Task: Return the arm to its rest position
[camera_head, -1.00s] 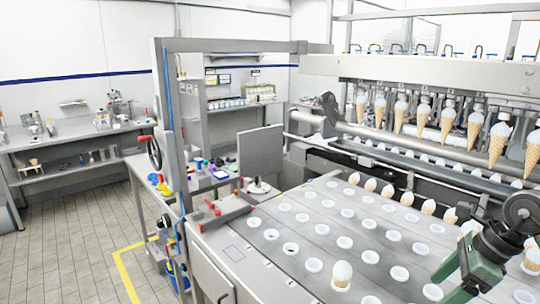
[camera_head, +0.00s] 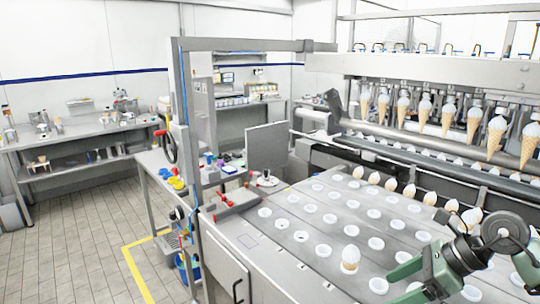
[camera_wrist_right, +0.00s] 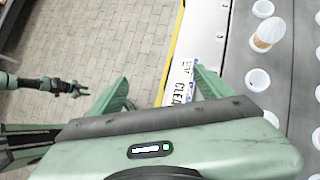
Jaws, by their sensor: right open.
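My right gripper (camera_head: 405,280) is at the lower right of the head view, over the front right part of the metal cone table (camera_head: 335,230). In the right wrist view, its two green fingers (camera_wrist_right: 164,88) stand wide apart with nothing between them. Below them show the table's front edge, part of a printed label and the tiled floor. A small dark green arm at the left of the wrist view ends in what looks like my left gripper (camera_wrist_right: 72,88), above the floor. Its jaws are too small to read. It does not show in the head view.
One cone (camera_head: 350,258) stands upright in a white holder; it also shows in the right wrist view (camera_wrist_right: 268,34). Most nearby holders look empty. Several cones hang along the machine (camera_head: 425,68) behind. The floor (camera_head: 80,230) at left is clear.

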